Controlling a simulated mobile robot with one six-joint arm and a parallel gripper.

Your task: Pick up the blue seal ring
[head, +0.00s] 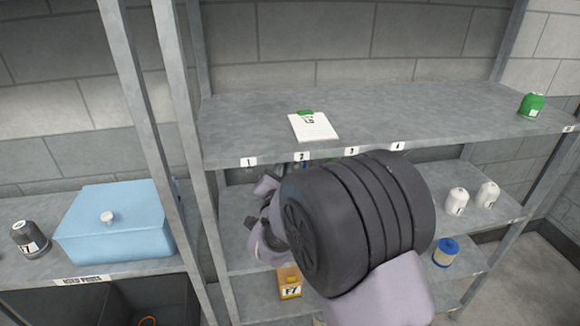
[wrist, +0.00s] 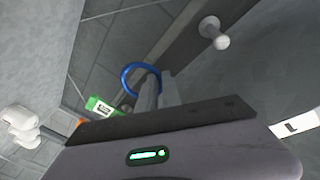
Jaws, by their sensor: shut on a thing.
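The blue seal ring (wrist: 139,65) shows in the wrist view as a thin blue loop at the fingertips. My gripper (wrist: 157,80) is shut on the ring's edge, and most of the loop stands out to the left of the fingers. Part of the ring is hidden behind the fingers. In the head view my dark, thick arm link covers the middle of the shelf unit, and I cannot make out the ring there.
The upper shelf (head: 440,110) holds a clipboard (head: 313,127) and a green bottle (head: 531,105). White bottles (head: 457,200), a blue-topped can (head: 446,252) and a yellow box (head: 289,284) stand lower. A blue box (head: 115,225) is left.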

